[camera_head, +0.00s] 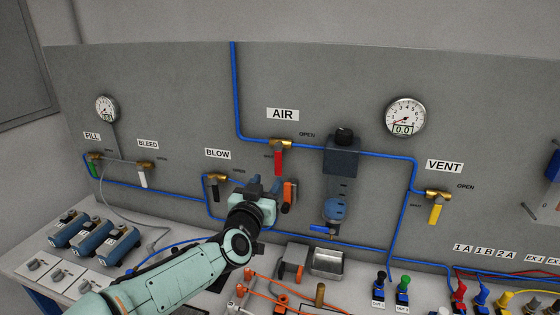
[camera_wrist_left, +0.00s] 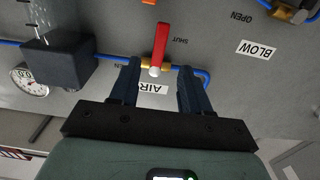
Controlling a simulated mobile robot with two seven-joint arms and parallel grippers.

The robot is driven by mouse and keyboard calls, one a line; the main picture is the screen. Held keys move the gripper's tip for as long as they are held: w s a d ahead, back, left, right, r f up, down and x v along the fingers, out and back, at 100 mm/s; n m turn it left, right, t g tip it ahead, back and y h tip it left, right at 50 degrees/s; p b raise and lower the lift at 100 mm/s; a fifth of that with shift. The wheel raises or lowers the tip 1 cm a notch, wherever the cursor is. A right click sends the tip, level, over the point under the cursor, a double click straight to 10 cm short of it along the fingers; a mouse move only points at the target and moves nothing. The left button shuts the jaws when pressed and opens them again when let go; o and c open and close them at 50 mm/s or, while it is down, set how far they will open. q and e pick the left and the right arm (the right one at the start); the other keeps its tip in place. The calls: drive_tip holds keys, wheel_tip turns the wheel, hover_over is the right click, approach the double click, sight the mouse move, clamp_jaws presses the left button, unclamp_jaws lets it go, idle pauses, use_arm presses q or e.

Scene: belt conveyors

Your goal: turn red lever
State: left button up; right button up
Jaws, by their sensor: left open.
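The red lever (camera_head: 278,162) hangs straight down from a brass valve (camera_head: 281,144) on the blue pipe, under the AIR label (camera_head: 283,115). My left gripper (camera_head: 265,181) is in front of the panel, just below the lever in the picture. In the left wrist view, which is upside down, the red lever (camera_wrist_left: 161,42) points up and lies between the lines of the two blue fingers. The open left gripper (camera_wrist_left: 159,68) shows no contact with it there. The fingers' exact distance to the panel is hard to tell. My right gripper is not in view.
A dark regulator (camera_head: 341,158) stands right of the lever. The BLOW valve (camera_head: 215,178) is to the left and the yellow VENT lever (camera_head: 435,214) to the right. An orange part (camera_head: 289,191) sits beside my gripper. A bench with fittings lies below.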

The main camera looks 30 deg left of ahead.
sight(278, 166)
use_arm(q)
drive_tip(key=p+x, duration=0.2)
drive_tip(key=x, duration=0.9)
drive_tip(key=shift+d, duration=0.1)
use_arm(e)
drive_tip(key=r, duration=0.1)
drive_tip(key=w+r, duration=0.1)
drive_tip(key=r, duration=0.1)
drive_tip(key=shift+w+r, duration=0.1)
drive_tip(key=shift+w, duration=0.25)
use_arm(q)
drive_tip(key=shift+s, duration=0.1)
clamp_jaws()
